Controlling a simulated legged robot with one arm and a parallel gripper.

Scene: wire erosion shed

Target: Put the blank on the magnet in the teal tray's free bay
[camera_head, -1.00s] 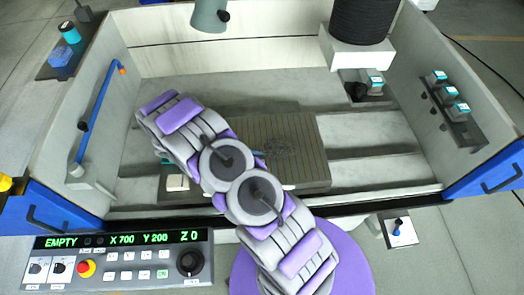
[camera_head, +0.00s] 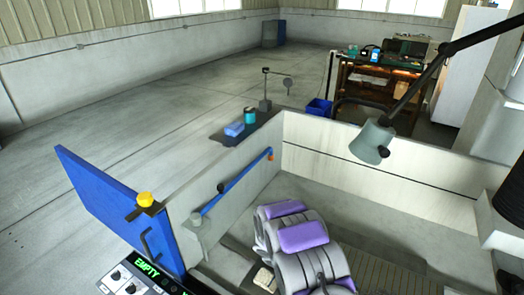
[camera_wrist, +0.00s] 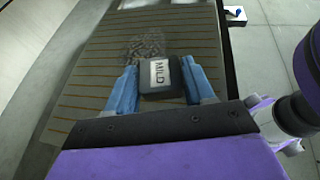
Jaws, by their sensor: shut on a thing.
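In the wrist view my gripper (camera_wrist: 160,78) is shut on the blank (camera_wrist: 162,90), a dark block with a pale label reading MILD. One blue jaw is on each side of it. The magnet (camera_wrist: 85,100), a grey plate with thin brown stripes, lies beneath the blank; I cannot tell whether they touch. The magnet shows at the lower right of the head view (camera_head: 395,272), partly behind my arm. My gripper is hidden in the head view. Small teal things (camera_head: 353,50) stand on the far bench; I cannot tell whether one is the teal tray.
The machine tank's pale walls (camera_head: 400,180) enclose the magnet. A grey lamp (camera_head: 372,141) overhangs it. A blue door (camera_head: 115,205) stands open at left. A dark bench (camera_head: 370,80) and a blue bin (camera_head: 318,107) stand beyond open floor.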

